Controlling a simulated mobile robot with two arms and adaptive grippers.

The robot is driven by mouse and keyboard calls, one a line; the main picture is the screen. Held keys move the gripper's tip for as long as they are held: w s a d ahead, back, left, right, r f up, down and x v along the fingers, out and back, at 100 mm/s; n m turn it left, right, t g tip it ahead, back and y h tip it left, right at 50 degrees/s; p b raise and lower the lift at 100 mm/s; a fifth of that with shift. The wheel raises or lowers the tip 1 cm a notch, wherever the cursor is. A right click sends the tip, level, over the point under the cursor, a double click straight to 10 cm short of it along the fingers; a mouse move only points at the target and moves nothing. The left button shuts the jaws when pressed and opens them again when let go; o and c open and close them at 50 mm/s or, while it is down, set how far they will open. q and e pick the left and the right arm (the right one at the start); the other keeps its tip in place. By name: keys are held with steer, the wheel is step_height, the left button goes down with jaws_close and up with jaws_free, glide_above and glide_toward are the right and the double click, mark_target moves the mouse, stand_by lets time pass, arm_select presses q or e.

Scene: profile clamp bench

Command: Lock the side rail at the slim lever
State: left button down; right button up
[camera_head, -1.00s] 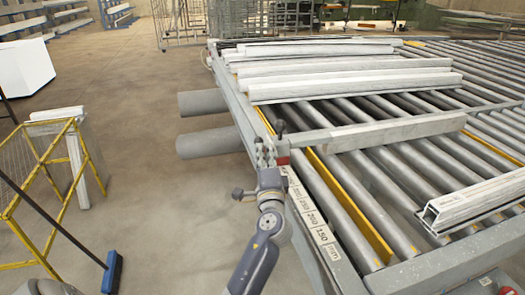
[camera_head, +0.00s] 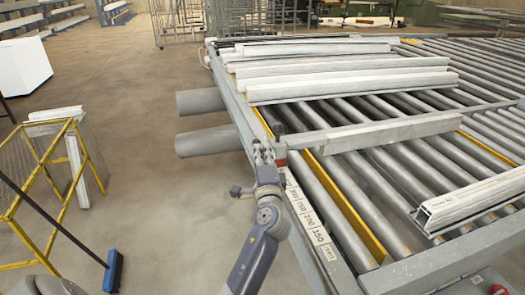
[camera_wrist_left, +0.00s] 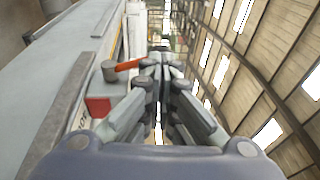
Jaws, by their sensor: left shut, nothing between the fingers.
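The grey side rail (camera_head: 233,98) runs along the left edge of the roller bench. My left gripper (camera_head: 264,147) is shut and empty at this rail, beside a small red block (camera_head: 281,161). In the left wrist view, a slim orange-red lever (camera_wrist_left: 131,65) with a grey round end lies beside the shut fingertips (camera_wrist_left: 163,62). I cannot tell whether they touch it. The red block (camera_wrist_left: 97,105) shows nearer the camera there. In the head view the lever cannot be made out. My right gripper is out of view.
White profiles (camera_head: 350,88) lie across the rollers at the back, and a cut profile (camera_head: 470,203) lies at the right. A number scale (camera_head: 312,225) runs along the rail. A yellow frame (camera_head: 45,170) and a blue broom (camera_head: 113,272) stand left. The floor between is clear.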

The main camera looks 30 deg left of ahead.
mark_target(259, 141)
arm_select(q)
steer(key=shift+w+a+r+p, duration=1.1)
steer(key=shift+w+a, duration=0.05)
steer(key=shift+a, duration=0.2)
steer(key=shift+w+a+r, duration=0.15)
steer(key=shift+w+a, duration=0.15)
steer(key=shift+a, duration=0.1)
steer(key=shift+w, duration=0.1)
